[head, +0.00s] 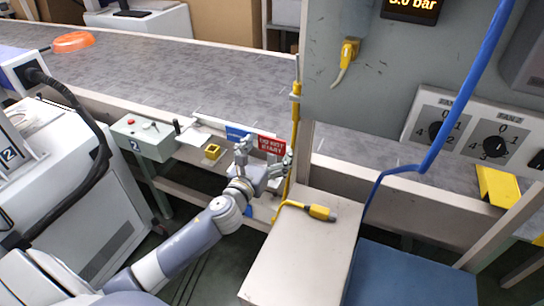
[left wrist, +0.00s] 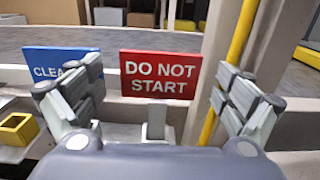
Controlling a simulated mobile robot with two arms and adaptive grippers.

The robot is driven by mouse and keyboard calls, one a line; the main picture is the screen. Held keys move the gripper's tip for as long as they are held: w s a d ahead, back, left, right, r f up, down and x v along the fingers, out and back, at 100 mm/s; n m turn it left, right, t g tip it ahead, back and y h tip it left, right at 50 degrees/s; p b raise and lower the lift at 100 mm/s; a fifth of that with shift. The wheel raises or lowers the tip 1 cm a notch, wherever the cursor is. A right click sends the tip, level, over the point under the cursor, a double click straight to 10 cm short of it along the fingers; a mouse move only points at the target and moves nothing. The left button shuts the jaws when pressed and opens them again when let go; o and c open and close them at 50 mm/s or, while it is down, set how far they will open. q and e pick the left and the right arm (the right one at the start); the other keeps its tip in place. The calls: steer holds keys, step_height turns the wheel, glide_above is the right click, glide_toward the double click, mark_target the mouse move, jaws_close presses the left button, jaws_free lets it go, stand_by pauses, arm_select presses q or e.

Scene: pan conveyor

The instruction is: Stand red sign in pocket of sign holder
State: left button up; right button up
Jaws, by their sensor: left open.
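The red sign (head: 271,145), lettered "DO NOT START", stands upright by the conveyor's near side. In the left wrist view the red sign (left wrist: 160,88) is centred between my fingers, face toward me, with a grey upright piece (left wrist: 155,122) below it. My left gripper (head: 264,156) is open and in front of the sign; no grip shows, and contact cannot be told. A small open yellow box (head: 212,152) sits on the ledge to the left; I cannot tell whether it is the sign holder. My right gripper is not in view.
A blue sign (head: 236,132) stands just left of the red one, partly covered by my left finger in the left wrist view. A yellow vertical pipe (head: 295,120) and post rise close on the right. A grey control box (head: 143,140) is further left.

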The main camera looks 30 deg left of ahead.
arm_select(q)
steer(key=shift+c, duration=0.5)
steer(key=c, duration=1.1)
steer(key=shift+r, duration=0.1)
